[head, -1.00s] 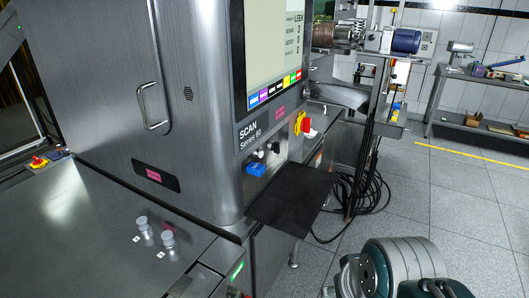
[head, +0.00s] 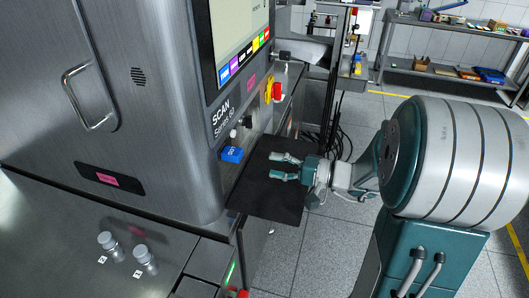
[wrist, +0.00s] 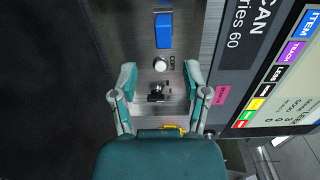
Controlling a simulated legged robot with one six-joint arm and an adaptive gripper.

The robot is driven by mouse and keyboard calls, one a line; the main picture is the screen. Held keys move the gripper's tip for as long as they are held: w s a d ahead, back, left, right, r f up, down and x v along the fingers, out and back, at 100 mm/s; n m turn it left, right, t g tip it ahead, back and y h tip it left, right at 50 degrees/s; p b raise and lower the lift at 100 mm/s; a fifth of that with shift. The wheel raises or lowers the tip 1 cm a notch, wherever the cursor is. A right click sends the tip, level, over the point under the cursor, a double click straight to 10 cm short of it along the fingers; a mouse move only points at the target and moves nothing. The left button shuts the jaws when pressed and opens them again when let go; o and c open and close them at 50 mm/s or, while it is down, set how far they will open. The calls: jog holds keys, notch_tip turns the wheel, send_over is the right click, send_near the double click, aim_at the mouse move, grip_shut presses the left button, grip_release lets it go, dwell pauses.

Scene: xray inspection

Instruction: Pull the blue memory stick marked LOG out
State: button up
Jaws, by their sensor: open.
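The blue memory stick (head: 232,154) sticks out of the front panel of the SCAN Series 60 machine, below the lettering. It also shows in the wrist view (wrist: 163,31), at the top middle, beyond the fingertips.
The dark shelf (head: 262,200) juts out below the panel. A white knob (wrist: 160,64) and a black part (wrist: 156,92) sit beside the stick. A red and yellow switch (head: 276,91) is farther right.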

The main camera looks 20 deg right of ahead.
aim_at(241, 157)
jog(key=shift+t, duration=0.3)
jog(key=shift+w+x, duration=0.2)
jog(key=shift+x, duration=4.65)
jog(key=shift+w+d, duration=0.1)
jog(key=shift+w, duration=0.05)
jog(key=shift+f, duration=0.1)
grip_shut()
jog(key=shift+f, duration=0.1)
jog(key=shift+s+d, duration=0.25)
jog(key=shift+d, duration=0.05)
